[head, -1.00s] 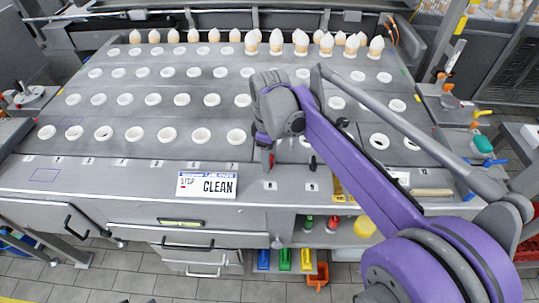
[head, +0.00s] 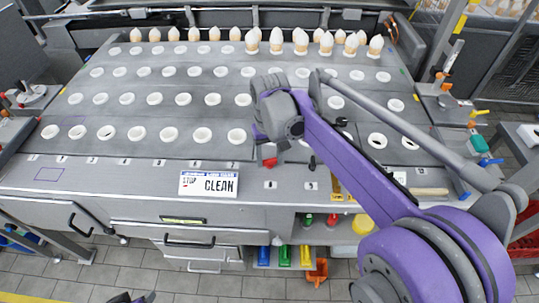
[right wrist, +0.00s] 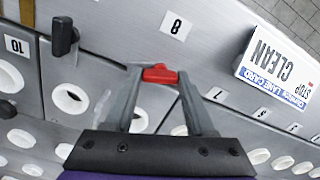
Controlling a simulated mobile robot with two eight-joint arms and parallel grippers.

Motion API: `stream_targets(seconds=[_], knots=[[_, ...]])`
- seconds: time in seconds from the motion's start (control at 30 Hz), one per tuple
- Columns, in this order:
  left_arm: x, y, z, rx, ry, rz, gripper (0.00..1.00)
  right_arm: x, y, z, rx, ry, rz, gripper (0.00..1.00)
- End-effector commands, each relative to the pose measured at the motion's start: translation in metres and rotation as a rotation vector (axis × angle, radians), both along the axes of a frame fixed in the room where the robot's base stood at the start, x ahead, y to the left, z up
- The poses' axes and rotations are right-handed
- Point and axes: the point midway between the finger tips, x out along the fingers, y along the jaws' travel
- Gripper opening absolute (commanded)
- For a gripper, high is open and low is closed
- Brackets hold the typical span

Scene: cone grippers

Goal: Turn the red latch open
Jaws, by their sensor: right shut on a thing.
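The red latch (right wrist: 160,74) is on the grey panel beside the number 8 label. It lies crosswise between the two fingertips of my right gripper (right wrist: 158,76), which is shut on it. In the head view the red latch (head: 269,162) shows just under my right gripper (head: 268,148), partly covered by it. A dark part shows at the bottom edge of the head view, but I cannot tell what it is. I do not see my left gripper.
A black latch (right wrist: 63,37) stands on the panel near the number 10 label. A "CLEAN" sign (head: 208,184) is to the left in the head view. Rows of white rings (head: 183,99) cover the worktop, with several cream cones (head: 301,42) at the back.

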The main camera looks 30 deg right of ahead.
Motion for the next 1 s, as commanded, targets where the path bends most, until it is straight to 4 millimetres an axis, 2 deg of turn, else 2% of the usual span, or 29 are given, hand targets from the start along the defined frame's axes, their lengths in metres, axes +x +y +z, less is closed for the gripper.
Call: stream_targets(seconds=[0.4, 1.0], knots=[[0.0009, 0.0, 0.0042, 0.0, -0.002, 0.0, 0.5, 0.0002, 0.0, 0.0003, 0.0, 0.0, -0.28, 0.0], [0.0011, 0.0, 0.0051, 0.0, -0.002, 0.0, 0.5, 0.0001, 0.0, 0.0001, 0.0, 0.0, -0.367, 0.0]])
